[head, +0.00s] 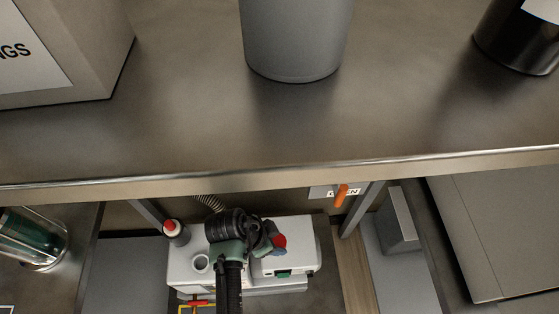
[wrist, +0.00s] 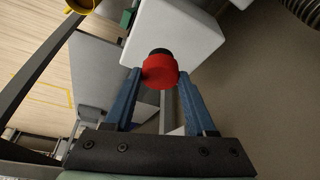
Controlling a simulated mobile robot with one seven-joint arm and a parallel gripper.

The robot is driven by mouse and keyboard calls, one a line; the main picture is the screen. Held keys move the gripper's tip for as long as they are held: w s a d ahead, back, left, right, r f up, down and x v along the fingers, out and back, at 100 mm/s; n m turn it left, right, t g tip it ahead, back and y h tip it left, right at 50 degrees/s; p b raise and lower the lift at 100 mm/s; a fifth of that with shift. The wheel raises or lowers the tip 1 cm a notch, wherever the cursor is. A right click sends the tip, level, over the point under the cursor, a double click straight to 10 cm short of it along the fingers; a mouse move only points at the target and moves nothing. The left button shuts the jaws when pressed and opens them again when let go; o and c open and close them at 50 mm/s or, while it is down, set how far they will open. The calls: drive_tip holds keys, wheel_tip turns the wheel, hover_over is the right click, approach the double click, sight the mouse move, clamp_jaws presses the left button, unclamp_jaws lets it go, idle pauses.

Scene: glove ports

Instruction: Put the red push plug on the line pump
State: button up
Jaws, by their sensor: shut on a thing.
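My gripper (wrist: 160,78) is shut on the red push plug (wrist: 160,69), a short red cylinder with a dark end pointing away from the gripper, held between the blue fingertips. In the head view the plug (head: 279,241) shows red beside my gripper (head: 273,246), over the right part of the line pump. The line pump (head: 192,268) is a white box under the bench; it also shows in the wrist view (wrist: 185,32), just beyond the plug. I cannot tell whether the plug touches it. My arm hides the middle of the pump.
A steel bench top (head: 200,130) overhangs the pump. A small dark bottle with a red cap (head: 174,230) stands at the pump's left rear. An orange handle (head: 341,195) hangs under the bench edge to the right. A red valve handle (head: 194,302) is at the pump's front left.

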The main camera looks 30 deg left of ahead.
drive_tip(key=shift+f+b, duration=0.55)
drive_tip(key=shift+f, duration=2.25)
drive_tip(key=shift+f, duration=0.2)
drive_tip(key=o, duration=1.3)
drive_tip(key=shift+o, duration=0.2)
drive_tip(key=shift+r, duration=0.1)
drive_tip(key=shift+r, duration=0.25)
drive_tip(key=p+v, duration=0.2)
drive_tip(key=v, duration=0.9)
drive_tip(key=shift+s+r+p, duration=0.2)
drive_tip(key=shift+r+p, duration=0.1)
drive_tip(key=shift+p, duration=0.05)
drive_tip(key=shift+a, duration=0.1)
